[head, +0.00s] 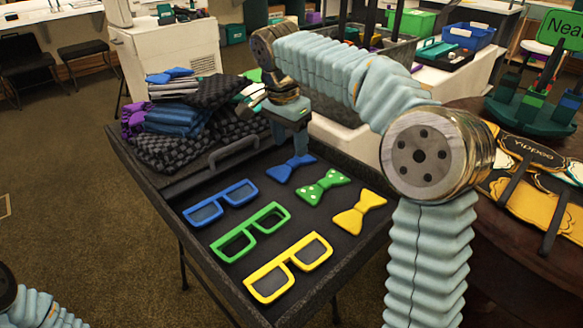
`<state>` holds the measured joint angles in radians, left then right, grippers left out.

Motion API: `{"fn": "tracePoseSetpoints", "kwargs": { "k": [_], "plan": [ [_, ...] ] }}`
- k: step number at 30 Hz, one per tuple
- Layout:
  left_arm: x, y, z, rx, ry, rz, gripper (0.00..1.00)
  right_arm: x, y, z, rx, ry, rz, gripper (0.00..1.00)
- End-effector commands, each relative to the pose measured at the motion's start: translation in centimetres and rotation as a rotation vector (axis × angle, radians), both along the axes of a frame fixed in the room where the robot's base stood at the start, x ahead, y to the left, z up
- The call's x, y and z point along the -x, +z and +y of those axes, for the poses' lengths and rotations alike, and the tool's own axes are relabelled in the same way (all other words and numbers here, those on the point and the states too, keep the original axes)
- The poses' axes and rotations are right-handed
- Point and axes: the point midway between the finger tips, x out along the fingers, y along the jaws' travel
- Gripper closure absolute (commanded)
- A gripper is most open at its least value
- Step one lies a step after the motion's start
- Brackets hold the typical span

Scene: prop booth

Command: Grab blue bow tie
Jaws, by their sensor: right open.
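The blue bow tie (291,168) lies flat in the dark tray, at the back of the bow tie row. My right gripper (300,148) points down right over it, with its fingers overlapping the bow tie's far edge in the picture. The gripper is open; I cannot tell whether the fingers touch the bow tie. A small part of my left arm shows at the bottom left corner, and its gripper is out of view.
A green dotted bow tie (323,187) and a yellow one (359,213) lie nearby. Blue (220,204), green (251,232) and yellow glasses (288,268) lie in front. The tray (178,215) has raised walls. Folded cloths (185,125) are piled behind it.

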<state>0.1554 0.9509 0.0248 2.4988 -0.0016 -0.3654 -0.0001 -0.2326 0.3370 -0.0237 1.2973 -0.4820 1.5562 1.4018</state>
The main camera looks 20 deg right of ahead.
Motion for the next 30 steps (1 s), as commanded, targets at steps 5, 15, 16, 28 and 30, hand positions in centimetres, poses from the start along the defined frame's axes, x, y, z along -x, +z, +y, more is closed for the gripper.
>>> {"fn": "tracePoseSetpoints", "kwargs": {
  "k": [5,15,16,28,30],
  "plan": [
    [-0.1,-0.6,0.2,-0.002,0.003,-0.002,0.62,-0.1,-2.8,-0.1,0.0,-0.001,0.003,0.43],
    [-0.1,-0.8,0.3,-0.004,0.006,-0.003,0.62,-0.2,-5.1,-0.4,0.0,0.0,0.001,0.43],
    [-0.1,-0.8,0.3,-0.004,0.006,-0.003,0.62,-0.2,-5.1,-0.4,0.0,0.0,0.001,0.43],
    [-0.1,-0.8,0.3,-0.004,0.006,-0.003,0.62,-0.2,-5.1,-0.4,-0.001,0.0,0.001,0.95],
    [-0.1,-0.8,0.3,-0.004,0.005,-0.003,0.62,-0.2,-5.0,-0.4,-0.001,0.0,0.001,1.0]
  ]
}}
